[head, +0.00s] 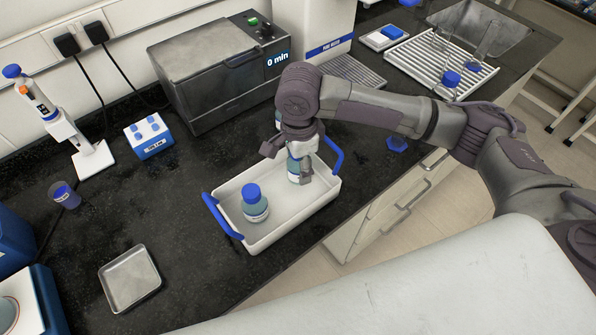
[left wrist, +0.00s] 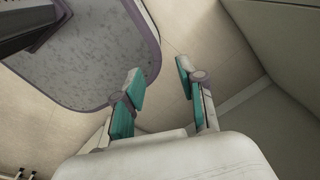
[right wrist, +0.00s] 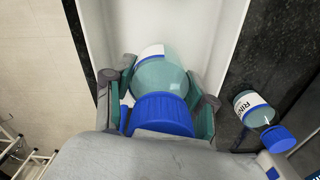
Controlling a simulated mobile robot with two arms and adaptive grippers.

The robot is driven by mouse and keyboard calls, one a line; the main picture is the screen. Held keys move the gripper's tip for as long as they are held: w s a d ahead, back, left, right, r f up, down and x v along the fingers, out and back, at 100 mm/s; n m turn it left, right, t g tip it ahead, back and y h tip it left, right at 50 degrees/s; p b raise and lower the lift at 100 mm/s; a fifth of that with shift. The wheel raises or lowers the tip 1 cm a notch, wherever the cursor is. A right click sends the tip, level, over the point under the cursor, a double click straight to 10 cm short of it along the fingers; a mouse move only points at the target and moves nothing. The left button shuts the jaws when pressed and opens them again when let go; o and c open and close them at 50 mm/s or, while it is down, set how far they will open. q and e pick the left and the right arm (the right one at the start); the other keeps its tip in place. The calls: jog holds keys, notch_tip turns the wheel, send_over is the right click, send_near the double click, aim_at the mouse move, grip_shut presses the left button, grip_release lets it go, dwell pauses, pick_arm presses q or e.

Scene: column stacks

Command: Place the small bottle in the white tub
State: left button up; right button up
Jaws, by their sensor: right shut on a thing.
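The white tub (head: 268,233) with blue handles stands on the dark counter, and its white inside (right wrist: 205,30) fills the upper middle of the right wrist view. My right gripper (head: 290,160) is shut on a small bottle (head: 293,173) with a blue cap and a teal body. It holds the bottle upright inside the tub's far right part; the bottle also shows between the fingers in the right wrist view (right wrist: 162,78). I cannot tell whether its base touches the tub floor. My left gripper (left wrist: 158,75) is open and empty, away from the counter.
Another blue-capped bottle (head: 254,206) stands in the tub's left part. A labelled bottle (right wrist: 252,107) stands outside, beside the tub, mostly hidden by my right arm in the head view. A grey bath (head: 205,75) stands behind; a metal tray (head: 130,278) lies left.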

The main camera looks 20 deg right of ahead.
notch_tip(320, 180, down, 4)
jog(key=shift+r+p, duration=0.15)
jog(key=shift+p, duration=0.3)
jog(key=shift+f, duration=0.2)
pick_arm(q)
jog(key=shift+w+r, duration=0.5)
jog(key=shift+w, duration=0.1)
pick_arm(e)
jog(key=o, duration=1.3)
jog(key=shift+f, duration=0.15)
jog(key=shift+r, duration=0.45)
notch_tip(320, 180, up, 12)
jog(key=shift+f+b, duration=0.25)
jog(key=shift+b, duration=0.6)
pick_arm(q)
jog(key=shift+d+f, duration=0.1)
jog(key=shift+f, duration=0.7)
pick_arm(e)
jog(key=shift+f, duration=0.1)
